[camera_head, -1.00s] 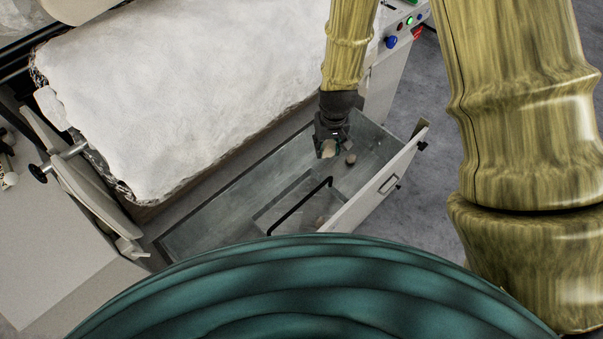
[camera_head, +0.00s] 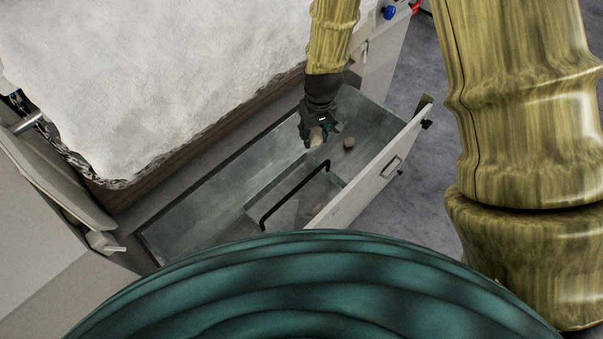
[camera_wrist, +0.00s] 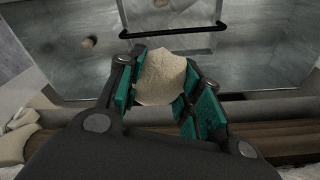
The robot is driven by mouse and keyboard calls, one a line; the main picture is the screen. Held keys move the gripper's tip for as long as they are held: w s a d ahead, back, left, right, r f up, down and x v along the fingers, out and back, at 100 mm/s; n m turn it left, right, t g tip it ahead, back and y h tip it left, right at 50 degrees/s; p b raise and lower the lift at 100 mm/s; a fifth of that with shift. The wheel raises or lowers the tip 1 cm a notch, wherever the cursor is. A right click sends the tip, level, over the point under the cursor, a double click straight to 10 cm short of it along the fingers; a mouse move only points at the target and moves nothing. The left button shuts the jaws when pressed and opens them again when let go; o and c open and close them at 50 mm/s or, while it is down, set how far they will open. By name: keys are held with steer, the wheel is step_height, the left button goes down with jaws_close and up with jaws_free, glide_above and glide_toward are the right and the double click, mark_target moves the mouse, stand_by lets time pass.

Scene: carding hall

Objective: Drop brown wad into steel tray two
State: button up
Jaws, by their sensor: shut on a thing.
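My gripper (camera_head: 320,132) is shut on a pale tan wad (camera_wrist: 163,78), which also shows between the fingers in the head view (camera_head: 317,137). It holds the wad over the open metal-lined drawer, near its back edge. A steel tray (camera_head: 283,213) with a black bar handle (camera_head: 294,194) sits in the front part of the drawer; no number shows on it. In the wrist view the tray's handle (camera_wrist: 172,31) is beyond the held wad. Another brownish wad (camera_head: 349,142) lies on the drawer floor to the right of my gripper, outside the tray.
A small wad (camera_head: 318,209) lies inside the tray. The drawer front (camera_head: 380,172) stands as a raised wall on the right. A machine with a thick white fibre mass (camera_head: 150,70) rises behind the drawer. The left part of the drawer floor (camera_head: 195,220) is bare.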

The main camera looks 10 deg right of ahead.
step_height(320, 180, down, 21)
steer(key=w+a+n+b, duration=0.2)
steer(key=a+n+b, duration=0.1)
steer(key=b, duration=2.2)
steer(key=shift+w+n+y+b, duration=0.3)
steer(key=shift+w+n+b, duration=0.1)
steer(key=shift+n, duration=0.4)
steer(key=shift+f, duration=0.2)
step_height(320, 180, down, 6)
steer(key=b, duration=0.7)
steer(key=shift+r, duration=0.1)
steer(key=o, duration=0.8)
steer(key=shift+r, duration=0.15)
steer(key=r, duration=0.7)
steer(key=s+d+r, duration=0.1)
steer(key=r, duration=0.3)
steer(key=shift+s+r, duration=0.1)
steer(key=shift+r, duration=0.25)
